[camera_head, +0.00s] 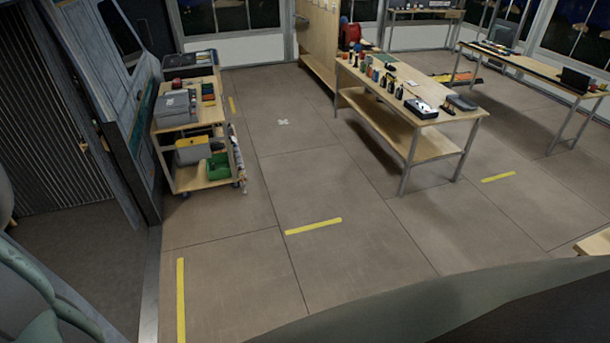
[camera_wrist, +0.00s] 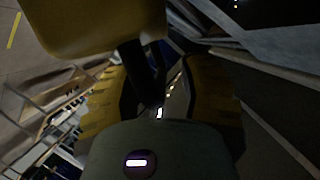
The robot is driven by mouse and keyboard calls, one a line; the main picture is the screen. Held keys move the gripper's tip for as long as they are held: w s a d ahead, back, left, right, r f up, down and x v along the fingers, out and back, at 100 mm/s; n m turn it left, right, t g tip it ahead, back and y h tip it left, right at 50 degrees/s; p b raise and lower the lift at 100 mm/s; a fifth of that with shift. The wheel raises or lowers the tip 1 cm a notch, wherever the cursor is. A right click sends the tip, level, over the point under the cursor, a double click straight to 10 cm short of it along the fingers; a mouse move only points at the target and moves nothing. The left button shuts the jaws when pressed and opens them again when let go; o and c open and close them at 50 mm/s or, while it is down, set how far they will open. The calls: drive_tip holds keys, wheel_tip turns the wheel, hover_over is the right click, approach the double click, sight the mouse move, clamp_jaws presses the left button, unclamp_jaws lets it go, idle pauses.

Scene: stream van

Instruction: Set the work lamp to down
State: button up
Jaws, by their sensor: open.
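I cannot pick out the work lamp for certain in either view, so its setting cannot be read. My gripper (camera_wrist: 160,82) shows in the wrist view with its yellow and dark fingers apart, one on each side of the middle. A large yellow rounded shape (camera_wrist: 90,24) with a dark stem fills the upper left of the wrist view, close to the camera; I cannot tell whether it is the lamp or a part of me. The space between the fingers is dark, and I see nothing clearly held. The gripper is not seen in the head view.
A wooden cart (camera_head: 199,128) with boxes and a green bin (camera_head: 217,167) stands left, beside the van's side (camera_head: 110,75). A workbench (camera_head: 392,83) with bottles and tools stands at centre right, another bench (camera_head: 525,66) behind it. The floor (camera_head: 300,190) between is clear, with yellow stripes.

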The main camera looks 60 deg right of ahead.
idle(0.3)
clamp_jaws()
idle(0.5)
